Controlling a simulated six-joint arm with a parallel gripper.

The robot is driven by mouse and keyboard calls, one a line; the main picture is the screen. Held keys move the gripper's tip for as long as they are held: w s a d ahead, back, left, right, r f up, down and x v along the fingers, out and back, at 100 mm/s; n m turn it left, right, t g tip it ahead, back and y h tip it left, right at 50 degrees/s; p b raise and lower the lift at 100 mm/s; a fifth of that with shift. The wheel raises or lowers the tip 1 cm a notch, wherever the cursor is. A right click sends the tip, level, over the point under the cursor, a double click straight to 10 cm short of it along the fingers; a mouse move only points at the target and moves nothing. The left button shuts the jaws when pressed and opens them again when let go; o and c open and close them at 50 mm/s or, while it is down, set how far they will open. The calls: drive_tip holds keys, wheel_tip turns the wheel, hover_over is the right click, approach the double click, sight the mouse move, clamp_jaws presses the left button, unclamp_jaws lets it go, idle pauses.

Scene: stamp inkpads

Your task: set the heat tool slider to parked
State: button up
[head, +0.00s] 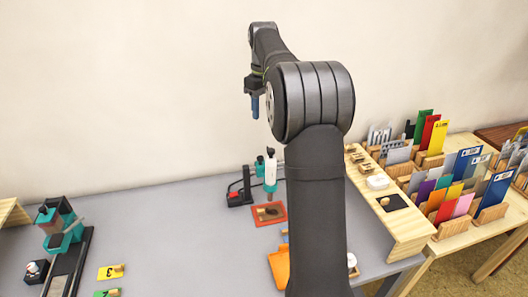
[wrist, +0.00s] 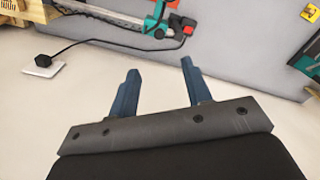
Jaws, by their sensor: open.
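The heat tool (head: 270,173) looks teal and white and stands upright in the head view, just left of my arm. A black base with a red part (head: 236,197) is beside it. In the wrist view, the teal tool (wrist: 154,20) is at the top edge, partly cut off, with a red knob (wrist: 187,30) at its right. I cannot make out the slider or its setting. My gripper (head: 255,105) is open and empty, high above the table; its blue fingers (wrist: 159,68) show apart in the wrist view, below the tool in the picture.
A black cord runs from a plug on a white plate (wrist: 42,66) to the tool's base. An orange-red tray (head: 282,214) lies near the tool. A teal device on a dark rail (head: 70,265) stands at left. Wooden card racks (head: 490,213) fill the right; the table's middle is clear.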

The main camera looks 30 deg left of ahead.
sight(260, 157)
drive_tip(key=f+n, duration=0.1)
drive_tip(key=f, duration=0.5)
drive_tip(key=a+f, duration=0.1)
drive_tip(key=f, duration=0.5)
drive_tip(key=w+f+n, duration=0.1)
drive_tip(key=f, duration=0.6)
drive_tip(key=shift+a+n, duration=0.3)
drive_tip(key=shift+r, duration=0.1)
clamp_jaws()
